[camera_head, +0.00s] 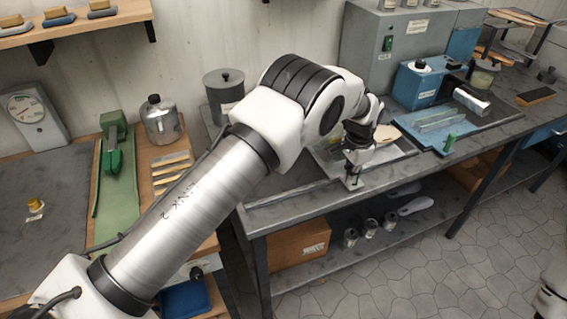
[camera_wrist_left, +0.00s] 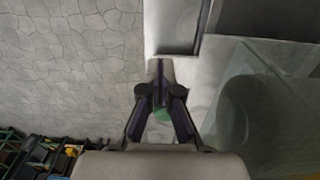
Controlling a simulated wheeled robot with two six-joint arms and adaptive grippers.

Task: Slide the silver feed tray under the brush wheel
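A shallow silver tray (camera_head: 400,153), which I take for the feed tray, lies on the grey workbench beside and behind my left gripper (camera_head: 354,181). The left arm covers part of it. My left gripper points down at the bench's front edge. In the left wrist view, its dark fingers (camera_wrist_left: 158,70) are close together over a pale surface, with a green spot (camera_wrist_left: 163,113) showing between them. I cannot tell whether they grip anything. I cannot pick out the brush wheel for sure.
A blue machine (camera_head: 417,84) and a grey cabinet (camera_head: 385,50) stand at the back. A clear guard (camera_head: 445,120) and a green knob (camera_head: 450,143) are to the right. Jars (camera_head: 350,237) and a cardboard box (camera_head: 297,248) sit on the lower shelf.

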